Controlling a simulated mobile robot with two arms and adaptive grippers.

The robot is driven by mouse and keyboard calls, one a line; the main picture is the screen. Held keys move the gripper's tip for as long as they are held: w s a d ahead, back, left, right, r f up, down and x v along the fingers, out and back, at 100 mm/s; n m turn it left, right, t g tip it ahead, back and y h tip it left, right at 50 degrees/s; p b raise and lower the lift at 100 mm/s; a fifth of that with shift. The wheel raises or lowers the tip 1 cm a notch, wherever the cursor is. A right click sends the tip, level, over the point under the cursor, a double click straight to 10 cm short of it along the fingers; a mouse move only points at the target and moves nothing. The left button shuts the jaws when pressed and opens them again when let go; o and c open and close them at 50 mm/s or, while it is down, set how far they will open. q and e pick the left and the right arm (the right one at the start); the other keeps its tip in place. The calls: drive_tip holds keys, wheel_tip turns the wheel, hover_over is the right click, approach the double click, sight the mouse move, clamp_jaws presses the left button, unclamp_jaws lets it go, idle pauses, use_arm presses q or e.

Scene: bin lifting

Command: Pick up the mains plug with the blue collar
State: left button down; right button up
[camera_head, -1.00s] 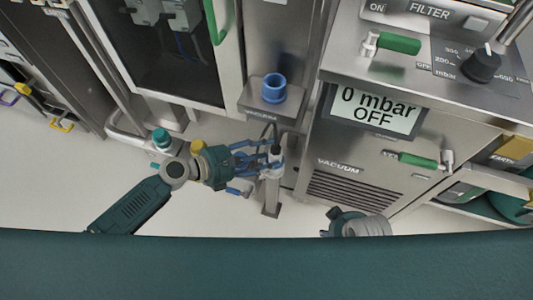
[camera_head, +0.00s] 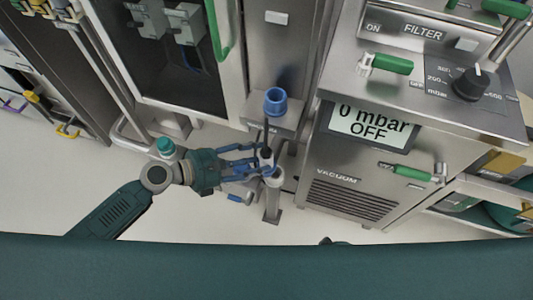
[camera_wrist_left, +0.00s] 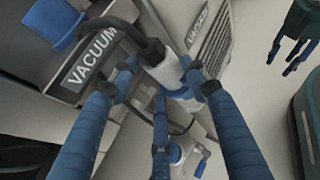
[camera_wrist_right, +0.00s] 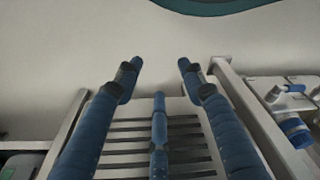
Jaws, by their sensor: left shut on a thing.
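The mains plug with the blue collar (camera_wrist_left: 182,84) is white with a black cable, between the fingers in the left wrist view. In the head view the plug (camera_head: 265,159) is small and partly covered by fingers. My left gripper (camera_head: 258,162) is shut on it.
A blue socket (camera_head: 275,98) sits on a steel ledge behind the plug. The vacuum unit (camera_head: 375,170) stands to the right, its display reading 0 mbar OFF. An open cabinet (camera_head: 170,60) is at the back left. The light floor (camera_head: 60,185) at left is clear.

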use_arm(q)
drive_tip(key=s+a+b, duration=0.1)
drive_tip(key=s+a, duration=0.5)
drive_tip(key=a, duration=0.7)
drive_tip(key=shift+s, duration=0.2)
use_arm(e)
drive_tip(key=r, duration=0.1)
drive_tip(key=w+r, duration=0.2)
drive_tip(key=shift+a+r, duration=0.15)
drive_tip(key=shift+r, duration=0.1)
use_arm(q)
drive_tip(key=shift+r, duration=0.1)
use_arm(e)
drive_tip(key=shift+s, duration=0.1)
